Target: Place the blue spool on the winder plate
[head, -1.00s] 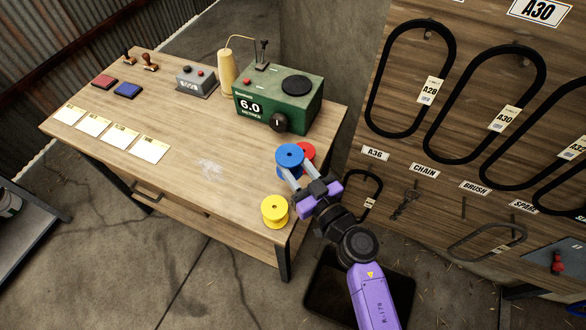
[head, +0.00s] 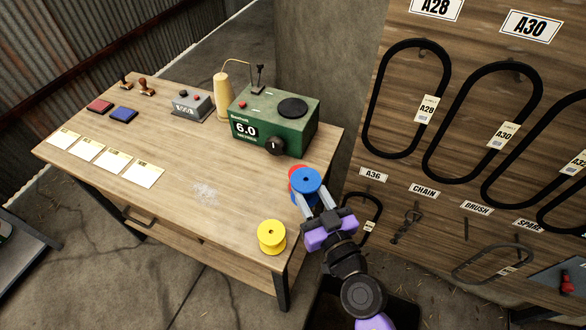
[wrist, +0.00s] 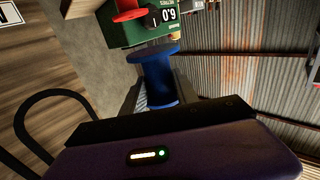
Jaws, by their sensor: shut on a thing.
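The blue spool (head: 306,180) is between the fingers of my gripper (head: 314,199), at the right edge of the workbench. My gripper is shut on it. The spool also shows in the wrist view (wrist: 159,76), upside down there, with the fingers at its sides. The winder is a green box (head: 272,118) reading 6.0, with a black knob on its front. The round black winder plate (head: 292,107) lies on its top and is bare. In the head view, the blue spool is in front of the winder, to its right.
A red spool (head: 295,174) stands just behind the blue one, partly hidden. A yellow spool (head: 271,236) stands near the bench's front right corner. A thread cone (head: 223,97) with a wire guide stands left of the winder.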

